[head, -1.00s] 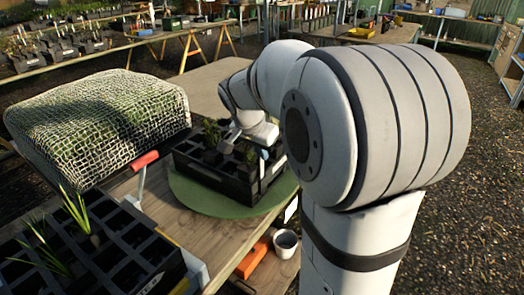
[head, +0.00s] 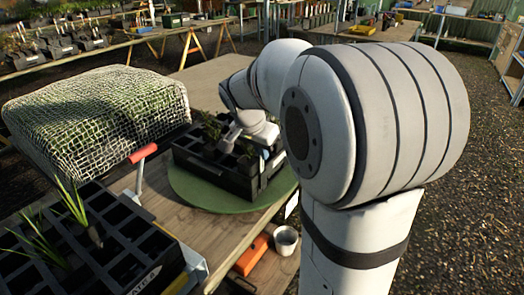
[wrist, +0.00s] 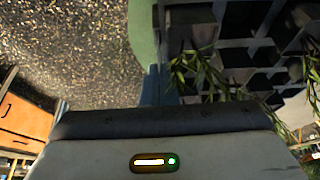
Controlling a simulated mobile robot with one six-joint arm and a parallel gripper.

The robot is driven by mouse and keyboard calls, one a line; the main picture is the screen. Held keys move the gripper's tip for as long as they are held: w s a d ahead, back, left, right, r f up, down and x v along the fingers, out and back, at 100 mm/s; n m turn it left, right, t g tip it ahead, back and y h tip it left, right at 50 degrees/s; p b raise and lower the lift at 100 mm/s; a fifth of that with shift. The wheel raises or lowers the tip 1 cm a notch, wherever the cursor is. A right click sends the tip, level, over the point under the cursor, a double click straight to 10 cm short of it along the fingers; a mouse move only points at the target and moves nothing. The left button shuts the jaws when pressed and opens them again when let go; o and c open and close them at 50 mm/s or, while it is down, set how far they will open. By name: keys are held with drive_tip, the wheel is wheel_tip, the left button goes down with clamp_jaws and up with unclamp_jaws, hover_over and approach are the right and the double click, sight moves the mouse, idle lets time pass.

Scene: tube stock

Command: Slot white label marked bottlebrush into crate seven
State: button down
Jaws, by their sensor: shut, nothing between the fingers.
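A black crate (head: 215,178) with many square cells and several small leafy plants stands on a round green mat (head: 200,200). It also shows in the wrist view (wrist: 232,57), with leafy sprigs (wrist: 190,75) near my gripper. My gripper (head: 229,143) is shut and empty, low over the crate among the plants. A second black crate (head: 125,262) with spiky seedlings stands at the lower left; its front lettering is only partly legible. I cannot make out a label marked bottlebrush, nor tell which crate is seven.
A net-covered block (head: 95,115) stands left of the matted crate, with a red-handled thing (head: 143,153) beside it. An orange case (head: 252,254) and a white pot (head: 286,240) sit below the table's front edge. The table behind the crate is clear.

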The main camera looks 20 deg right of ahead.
drive_tip(key=c, duration=2.2)
unclamp_jaws()
drive_tip(key=shift+f, duration=0.15)
drive_tip(key=c, duration=1.6)
unclamp_jaws()
drive_tip(key=shift+c, duration=0.2)
drive_tip(key=p+v, duration=0.1)
drive_tip(key=v, duration=0.7)
drive_tip(key=s+a+n+y+p, duration=0.1)
drive_tip(key=s+a+n+p, duration=0.1)
drive_tip(key=s, duration=0.4)
drive_tip(key=s+a+r+n+y+p, duration=0.1)
drive_tip(key=s+a+n+p, duration=0.2)
drive_tip(key=s+n+p, duration=0.2)
drive_tip(key=s+a+n+y+p, duration=0.1)
drive_tip(key=s+n+p, duration=0.3)
drive_tip(key=s, duration=0.4)
drive_tip(key=shift+a+r+y+p, duration=0.3)
drive_tip(key=shift+a+p, duration=0.4)
drive_tip(key=shift+a, duration=0.05)
